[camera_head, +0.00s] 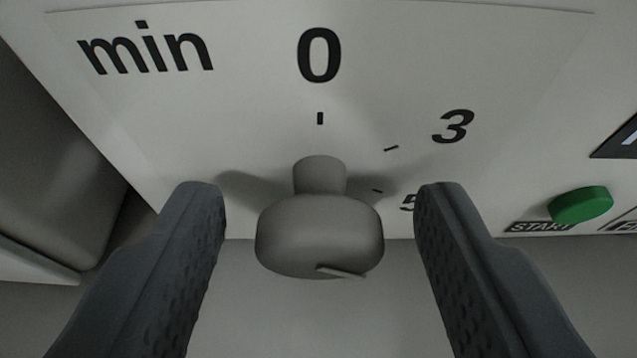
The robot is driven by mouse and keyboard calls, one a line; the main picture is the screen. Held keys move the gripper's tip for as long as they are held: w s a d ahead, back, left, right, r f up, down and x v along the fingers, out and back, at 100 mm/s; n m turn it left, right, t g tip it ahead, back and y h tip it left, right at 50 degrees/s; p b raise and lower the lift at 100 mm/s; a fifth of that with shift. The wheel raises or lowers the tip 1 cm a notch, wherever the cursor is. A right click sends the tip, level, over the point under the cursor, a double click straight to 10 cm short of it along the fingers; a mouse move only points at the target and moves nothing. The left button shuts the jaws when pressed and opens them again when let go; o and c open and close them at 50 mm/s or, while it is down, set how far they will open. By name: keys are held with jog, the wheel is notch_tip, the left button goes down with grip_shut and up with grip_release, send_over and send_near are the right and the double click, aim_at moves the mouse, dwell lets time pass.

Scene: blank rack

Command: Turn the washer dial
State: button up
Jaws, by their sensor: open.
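The washer dial (320,236) is a grey round knob on a short stem, standing out from a white panel (250,110). The panel carries the marks "min", "0", "3" and a partly hidden "5". A small raised pointer shows on the dial's lower front edge. My gripper (321,205) is open, with one dark textured finger to the left of the dial and one to the right. There is a gap on both sides, and neither finger touches the dial. The right finger covers part of the "5" mark.
A green button (581,205) with a "START" label below it sits on the panel to the right, past the right finger. A dark label is cut off at the right edge. A grey rounded body (50,150) stands at the left. Below the panel is a plain grey surface.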

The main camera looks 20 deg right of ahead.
jog(key=shift+w, duration=0.1)
jog(key=shift+c, duration=0.3)
jog(key=c, duration=0.9)
jog(key=shift+n+h, duration=0.3)
jog(key=shift+n, duration=0.2)
jog(key=o, duration=1)
jog(key=shift+c, duration=0.2)
